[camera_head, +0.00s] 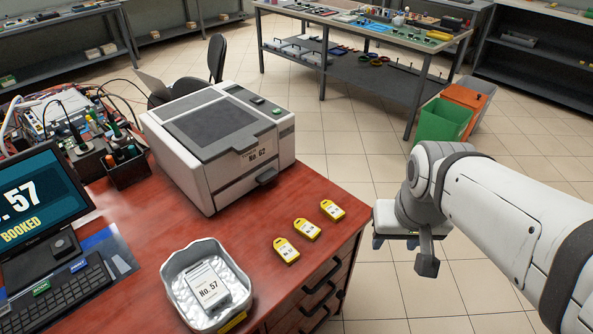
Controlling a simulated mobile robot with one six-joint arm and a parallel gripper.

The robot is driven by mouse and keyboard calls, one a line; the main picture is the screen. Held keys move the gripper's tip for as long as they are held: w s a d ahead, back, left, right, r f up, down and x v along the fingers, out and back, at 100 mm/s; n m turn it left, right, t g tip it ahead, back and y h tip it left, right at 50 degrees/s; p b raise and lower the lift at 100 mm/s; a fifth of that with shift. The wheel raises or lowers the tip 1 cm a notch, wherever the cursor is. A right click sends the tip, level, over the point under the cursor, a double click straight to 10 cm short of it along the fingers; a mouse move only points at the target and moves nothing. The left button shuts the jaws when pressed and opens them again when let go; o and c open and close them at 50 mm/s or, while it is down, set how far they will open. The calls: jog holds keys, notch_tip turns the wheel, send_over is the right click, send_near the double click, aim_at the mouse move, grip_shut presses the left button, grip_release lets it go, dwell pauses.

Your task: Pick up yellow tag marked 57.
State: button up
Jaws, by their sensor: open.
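Three yellow tags with white labels lie apart in a slanting row near the right edge of the red desk (345,183). The nearest tag (286,250) is lowest in the row, the middle tag (307,229) lies behind it, and the far tag (332,210) is closest to the right edge. Their printing is too small to read surely, so I cannot tell which is marked 57. My gripper (395,242) is open and empty, to the right of the tags, beyond the desk edge and over the tiled floor. It is partly hidden by its own wrist.
A grey tray (170,282) at the desk front holds a packet labelled No. 57 (208,286). A grey machine labelled No. 62 (222,140) stands behind the tags. The monitor (40,205) shows 57 BOOKED. Bare desk surrounds the tags.

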jog(key=shift+o, duration=1.4)
jog(key=w+a+f+n+g, duration=0.1)
jog(key=w+a+f+n, duration=0.2)
jog(key=w+a, duration=0.4)
jog(key=shift+w+a+f+n+p, duration=0.2)
jog(key=shift+a+f+n+p, duration=0.15)
jog(key=shift+a, duration=0.3)
jog(key=n+g, duration=0.2)
jog(key=n, duration=0.3)
send_over(285, 249)
notch_tip(285, 249, down, 10)
jog(key=shift+s+f+p, duration=0.1)
jog(key=shift+f+p, duration=0.05)
jog(key=shift+p, duration=0.15)
notch_tip(285, 249, down, 7)
jog(key=shift+f, duration=0.15)
jog(key=shift+c, duration=0.4)
jog(key=c, duration=1)
